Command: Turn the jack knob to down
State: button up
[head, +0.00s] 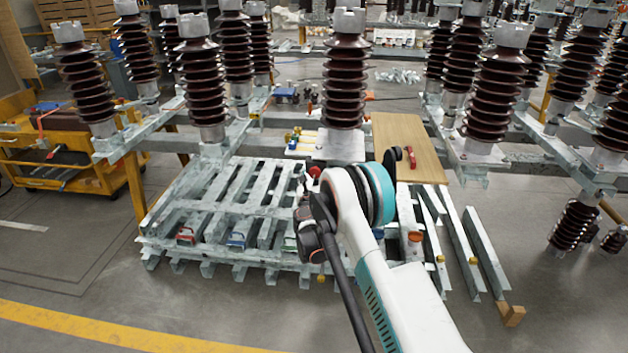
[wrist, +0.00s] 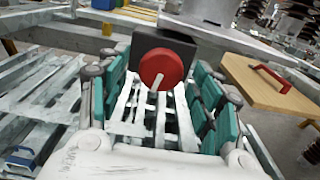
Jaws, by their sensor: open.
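The jack knob (wrist: 166,66) is a round red dial with a white pointer mark, on a black box (wrist: 140,48). In the wrist view the mark points toward the lower part of the picture, slightly left. In the head view a small red spot, which looks like the knob (head: 314,172), shows just above the end of my arm. My gripper (wrist: 160,92) is open, with its teal-padded fingers on either side of the view and the knob ahead between them. I see no contact with the knob. In the head view my arm hides most of the gripper and the black box.
A galvanised steel lattice stack (head: 215,205) lies left of my arm. A wooden board (head: 410,135) with a red handle (wrist: 270,78) is to the right. Tall brown insulators (head: 345,80) stand behind on steel beams. A yellow cart (head: 65,155) is at left. Front-left floor is clear.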

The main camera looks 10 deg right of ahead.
jog(key=shift+w, duration=0.1)
jog(key=c, duration=1.1)
